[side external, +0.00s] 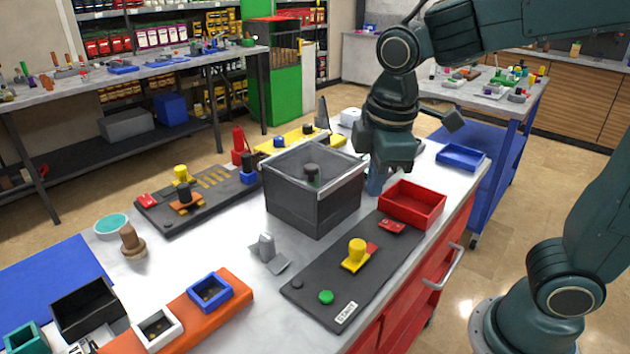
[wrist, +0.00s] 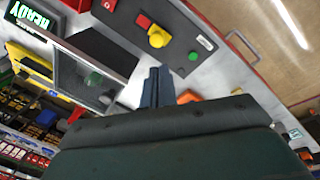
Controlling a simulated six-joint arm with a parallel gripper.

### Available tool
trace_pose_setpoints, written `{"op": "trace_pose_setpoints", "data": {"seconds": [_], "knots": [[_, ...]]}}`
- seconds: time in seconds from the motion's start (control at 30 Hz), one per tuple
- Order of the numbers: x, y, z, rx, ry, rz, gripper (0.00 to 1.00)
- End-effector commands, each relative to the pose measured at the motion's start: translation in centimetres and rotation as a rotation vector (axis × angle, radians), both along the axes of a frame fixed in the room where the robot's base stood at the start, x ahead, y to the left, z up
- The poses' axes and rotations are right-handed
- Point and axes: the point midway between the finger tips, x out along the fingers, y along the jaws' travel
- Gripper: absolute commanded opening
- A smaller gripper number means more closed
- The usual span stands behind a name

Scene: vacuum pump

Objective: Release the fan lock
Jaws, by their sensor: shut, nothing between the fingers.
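No part is legibly marked as the fan lock. A dark panel (side external: 318,285) on the bench carries a yellow knob (side external: 357,248) on a yellow base, a green button (side external: 326,297), a red part (side external: 391,226) and a white label. The yellow knob (wrist: 158,38) and green button (wrist: 192,56) also show in the wrist view. An open-topped dark box (side external: 308,205) with see-through walls stands behind the panel, a dark cylinder inside it. My gripper (side external: 376,186) points down, shut and empty, between this box and the red tray. Its closed fingers (wrist: 155,88) show in the wrist view.
The red tray (side external: 412,205) is close right of my gripper, and a blue tray (side external: 460,156) lies beyond. A second dark panel (side external: 215,190) with a yellow knob lies left of the box. A grey bracket (side external: 268,252) stands in front of it. White bench surface is bare around the bracket.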

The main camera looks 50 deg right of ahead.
Motion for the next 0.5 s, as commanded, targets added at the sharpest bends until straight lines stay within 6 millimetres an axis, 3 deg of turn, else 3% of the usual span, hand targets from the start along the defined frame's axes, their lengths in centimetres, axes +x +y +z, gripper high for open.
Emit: {"op": "trace_pose_setpoints", "data": {"seconds": [0.5], "knots": [[4.0, 6.1, -3.9, -0.14, 0.208, 0.419, 0.0]]}}
